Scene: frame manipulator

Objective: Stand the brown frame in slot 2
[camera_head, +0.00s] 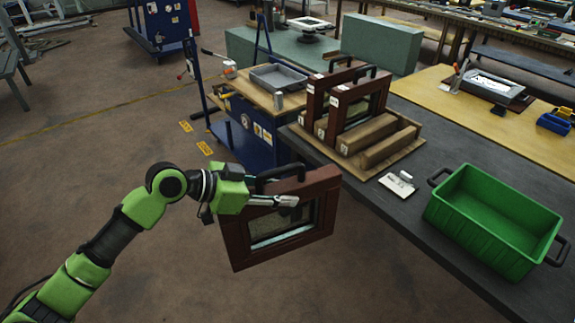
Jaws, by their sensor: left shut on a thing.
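My left gripper (288,200) is shut on a brown frame (325,207) with a black handle on top and a pane in it. It holds the frame upright and slightly tilted in the air, in front of the dark bench and over the floor. A wooden slotted rack (392,149) sits on the bench, behind and to the right of the held frame. Two similar dark brown frames (378,92) stand in the rack's back part. The front part between the wooden bars looks empty. The small slot labels are too small to read surely. My right gripper is not in view.
A green crate (480,225) stands on the bench (400,215) at the right. A small white item (398,184) lies between the crate and rack. A blue cart (250,135) with a grey tray (277,77) stands left of the rack.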

